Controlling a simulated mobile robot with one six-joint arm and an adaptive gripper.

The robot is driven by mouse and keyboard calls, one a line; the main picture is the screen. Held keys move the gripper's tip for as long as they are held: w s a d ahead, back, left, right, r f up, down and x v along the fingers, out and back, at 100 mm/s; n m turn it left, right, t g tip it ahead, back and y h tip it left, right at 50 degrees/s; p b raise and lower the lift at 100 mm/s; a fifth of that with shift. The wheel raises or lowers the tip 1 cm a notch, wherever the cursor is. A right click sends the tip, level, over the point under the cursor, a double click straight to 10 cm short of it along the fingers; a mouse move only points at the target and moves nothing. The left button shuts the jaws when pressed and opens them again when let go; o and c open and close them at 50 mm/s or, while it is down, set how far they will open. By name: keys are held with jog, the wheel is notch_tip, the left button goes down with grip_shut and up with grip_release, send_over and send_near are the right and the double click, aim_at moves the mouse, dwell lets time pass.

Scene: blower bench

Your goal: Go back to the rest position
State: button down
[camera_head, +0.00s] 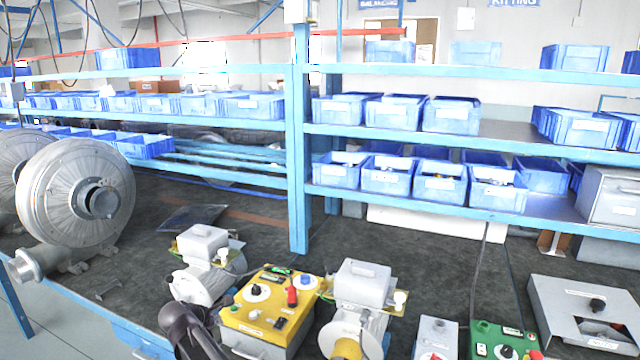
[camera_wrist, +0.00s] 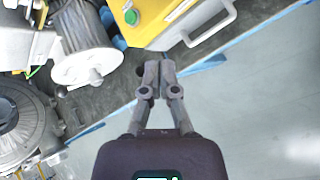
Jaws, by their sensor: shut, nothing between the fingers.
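My gripper (camera_wrist: 152,78) is shut and empty in the wrist view, its two fingers together. It hangs over the bench's front edge, with pale floor below and to the right. In the head view only a dark part of my arm shows at the bottom, in front of the bench; the fingertips are not visible there. The yellow control box (camera_head: 270,308) stands close by on the bench. It also shows in the wrist view (camera_wrist: 172,22), just beyond the fingertips and apart from them, with its green button and metal handle.
A small blower (camera_head: 200,268) stands left of the yellow box, another (camera_head: 358,305) right of it. A large grey blower (camera_head: 75,195) is at far left. A green box (camera_head: 490,340) and grey box (camera_head: 585,315) stand at right. Shelves of blue bins (camera_head: 440,183) line the back.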

jog(key=s+d+f+m+g, duration=0.25)
jog(key=d+m, duration=0.35)
jog(key=d, duration=0.8)
jog(key=s+d+f+m+g, duration=0.25)
jog(key=d+m, duration=0.35)
jog(key=d, duration=0.8)
jog(key=s+d+m+g+y, duration=0.1)
jog(key=s+d+m+g, duration=0.1)
jog(key=s+d+m, duration=0.4)
jog(key=s+d+m+g+y, duration=0.1)
jog(key=s+d+m, duration=0.4)
jog(key=d, duration=0.6)
jog(key=shift+s+d+f+m+g+y, duration=0.15)
jog(key=shift+s+f+m+g+y, duration=0.2)
jog(key=shift+s, duration=0.2)
dwell(0.4)
